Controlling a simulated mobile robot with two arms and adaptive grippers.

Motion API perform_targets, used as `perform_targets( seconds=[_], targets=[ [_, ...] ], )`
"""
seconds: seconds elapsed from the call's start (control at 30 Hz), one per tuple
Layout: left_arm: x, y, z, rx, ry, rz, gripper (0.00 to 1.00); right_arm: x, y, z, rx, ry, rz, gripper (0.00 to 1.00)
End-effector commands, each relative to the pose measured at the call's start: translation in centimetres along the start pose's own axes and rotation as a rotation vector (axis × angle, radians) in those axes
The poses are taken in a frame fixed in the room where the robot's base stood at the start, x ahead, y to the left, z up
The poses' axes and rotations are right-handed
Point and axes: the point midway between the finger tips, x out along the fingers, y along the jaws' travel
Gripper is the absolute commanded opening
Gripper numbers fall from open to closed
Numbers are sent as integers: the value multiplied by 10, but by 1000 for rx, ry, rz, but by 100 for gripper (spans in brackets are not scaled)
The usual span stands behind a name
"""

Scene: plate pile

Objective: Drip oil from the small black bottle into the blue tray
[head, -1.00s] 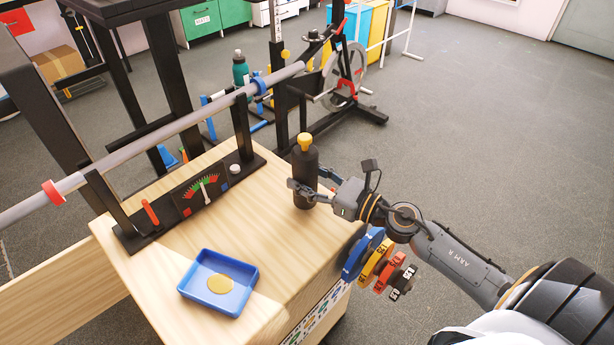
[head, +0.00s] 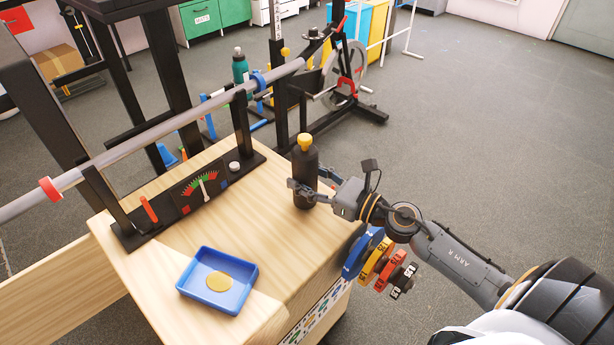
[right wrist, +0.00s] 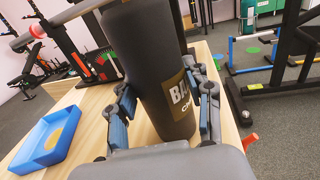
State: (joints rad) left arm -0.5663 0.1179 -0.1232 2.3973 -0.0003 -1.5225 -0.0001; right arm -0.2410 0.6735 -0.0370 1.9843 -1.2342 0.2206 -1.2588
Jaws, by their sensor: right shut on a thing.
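The small black bottle (head: 305,164) with a yellow cap stands upright at the back right of the wooden bench top. My right gripper (head: 303,192) is shut on its lower body, one finger on each side. In the right wrist view the bottle (right wrist: 158,65) fills the space between the fingers, and part of a label shows. The blue tray (head: 235,300) lies at the front of the bench, left of the bottle, with a round yellowish patch (head: 220,282) inside. I cannot tell whether the bottle's base touches the bench. My left gripper is not in view.
A grey bar (head: 140,148) rests on black stands along the bench's far side, by a gauge panel (head: 203,187). Coloured weight plates (head: 365,255) hang at the bench's right edge. Bare wood (head: 255,225) lies between tray and bottle.

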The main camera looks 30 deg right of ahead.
Motion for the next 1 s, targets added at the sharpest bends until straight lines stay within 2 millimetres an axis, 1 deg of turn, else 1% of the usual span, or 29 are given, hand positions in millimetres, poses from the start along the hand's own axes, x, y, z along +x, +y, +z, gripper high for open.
perform_targets(
  seconds=[0.17, 0.33, 0.37, 0.4, 0.47, 0.83, 0.93, 1.0],
  targets=[
    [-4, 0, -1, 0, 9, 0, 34, 0, 0, -3, -1, -3, 0, 0],
    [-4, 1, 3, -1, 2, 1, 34, 0, 0, -6, -1, -3, 0, 0],
    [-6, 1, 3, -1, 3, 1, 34, 0, 0, -5, -1, -3, 0, 57],
    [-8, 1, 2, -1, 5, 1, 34, 0, 0, -5, -1, -2, 0, 65],
    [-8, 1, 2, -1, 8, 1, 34, 0, 0, -5, -1, -2, 0, 77],
    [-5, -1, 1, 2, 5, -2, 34, -2, 0, -8, 1, 2, 0, 77],
    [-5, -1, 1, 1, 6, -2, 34, -10, 0, -8, 4, 2, -1, 77],
    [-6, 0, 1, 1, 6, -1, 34, -20, 1, -8, 6, 2, -1, 77]
  ],
)
